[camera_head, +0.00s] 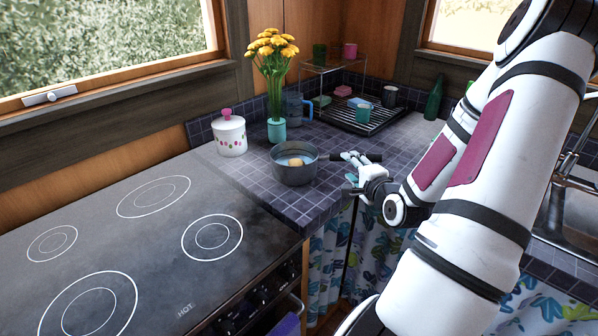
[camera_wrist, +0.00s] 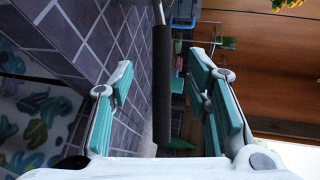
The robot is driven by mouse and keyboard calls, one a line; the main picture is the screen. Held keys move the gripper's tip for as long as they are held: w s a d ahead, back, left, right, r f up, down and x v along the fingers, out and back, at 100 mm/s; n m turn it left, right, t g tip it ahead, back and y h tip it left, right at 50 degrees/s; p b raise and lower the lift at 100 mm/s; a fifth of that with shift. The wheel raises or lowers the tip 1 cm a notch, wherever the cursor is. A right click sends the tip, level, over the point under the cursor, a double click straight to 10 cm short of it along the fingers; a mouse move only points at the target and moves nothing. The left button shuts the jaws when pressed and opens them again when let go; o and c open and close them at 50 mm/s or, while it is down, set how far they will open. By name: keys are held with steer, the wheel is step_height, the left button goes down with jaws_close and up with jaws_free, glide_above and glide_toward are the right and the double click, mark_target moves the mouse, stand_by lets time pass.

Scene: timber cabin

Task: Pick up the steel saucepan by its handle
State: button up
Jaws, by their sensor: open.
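The steel saucepan (camera_head: 293,177) stands on the tiled counter beside the stove, with a small tan item inside it. Its dark handle (camera_wrist: 162,85) runs lengthwise between my fingers in the wrist view. My gripper (camera_head: 350,172) is just right of the pan in the head view. It is open, with teal pads on both sides of the handle and visible gaps to it. In the wrist view my gripper (camera_wrist: 160,68) shows both fingers. The pan's bowl is not clearly visible there, and my fingers partly hide the handle in the head view.
A white canister (camera_head: 230,136) and a teal vase of yellow flowers (camera_head: 277,131) stand behind the pan. A dish rack (camera_head: 372,125) with cups is at the back right. The black stove top (camera_head: 120,240) is bare. The counter's front edge lies below my gripper.

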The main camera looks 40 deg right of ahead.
mark_target(340, 159)
steer(key=x, duration=0.3)
steer(key=shift+x, duration=2.75)
steer(key=shift+w+a+r, duration=0.1)
steer(key=shift+w+a, duration=0.05)
steer(key=shift+a, duration=0.05)
jaws_close()
